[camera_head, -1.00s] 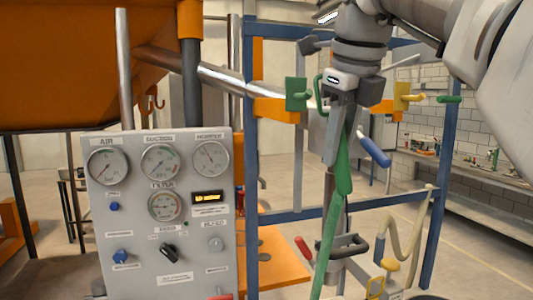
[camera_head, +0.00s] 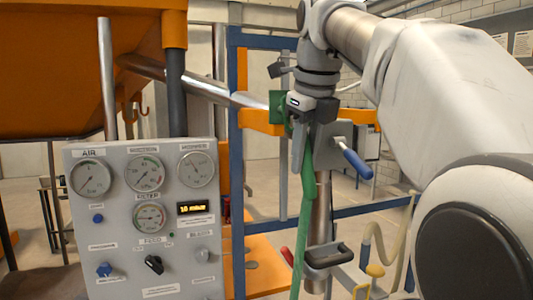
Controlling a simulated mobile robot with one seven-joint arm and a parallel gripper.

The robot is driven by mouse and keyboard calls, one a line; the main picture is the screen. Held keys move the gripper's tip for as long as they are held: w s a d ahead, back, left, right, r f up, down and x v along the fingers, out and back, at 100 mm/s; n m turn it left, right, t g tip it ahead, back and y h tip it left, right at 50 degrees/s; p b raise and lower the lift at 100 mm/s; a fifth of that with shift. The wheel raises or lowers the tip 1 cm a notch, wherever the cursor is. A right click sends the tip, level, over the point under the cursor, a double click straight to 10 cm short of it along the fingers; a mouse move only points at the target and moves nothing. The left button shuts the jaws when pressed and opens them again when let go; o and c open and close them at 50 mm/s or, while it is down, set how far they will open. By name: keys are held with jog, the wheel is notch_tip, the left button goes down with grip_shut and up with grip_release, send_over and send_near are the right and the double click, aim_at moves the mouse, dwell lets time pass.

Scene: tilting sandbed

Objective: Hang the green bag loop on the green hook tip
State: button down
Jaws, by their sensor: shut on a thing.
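My gripper (camera_head: 304,145) points down near the middle of the view and is shut on the green bag (camera_head: 307,182). The bag hangs below it as a long, narrow green strip, running down past the lower edge of the picture. The green hook (camera_head: 276,103) is on a green plate on the orange crossbar, just left of my gripper. My gripper overlaps the hook's right side in the picture, so the hook tip is hard to make out. The bag's loop lies close to the hook by the jaws. I cannot tell whether they touch.
A grey gauge panel (camera_head: 146,215) stands at left, below an orange hopper (camera_head: 50,65). The orange crossbar (camera_head: 258,120) is fixed to a blue frame (camera_head: 237,180). A blue-handled lever (camera_head: 356,164) is right of the bag. A black handle (camera_head: 328,255) is below.

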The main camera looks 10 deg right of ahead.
jog(key=shift+w+a+r+p, duration=0.15)
jog(key=shift+w+p, duration=0.25)
jog(key=shift+w, duration=0.55)
jog(key=shift+w+a+f, duration=0.15)
jog(key=shift+w+f, duration=0.05)
jog(key=shift+f, duration=0.1)
jog(key=shift+w+f, duration=0.1)
jog(key=shift+f, duration=0.2)
jog(key=c, duration=0.6)
grip_release()
jog(key=shift+a, duration=0.1)
jog(key=shift+o, duration=0.2)
jog(key=shift+r, duration=0.1)
jog(key=v, duration=0.5)
jog(key=shift+w+a+r, duration=0.1)
jog(key=shift+w+r, duration=0.05)
jog(key=shift+r, duration=0.2)
jog(key=shift+s+d+r, duration=0.15)
jog(key=shift+s+r, duration=0.35)
jog(key=shift+s+d+r, duration=0.15)
jog(key=shift+s+r, duration=0.3)
jog(key=shift+r, duration=0.1)
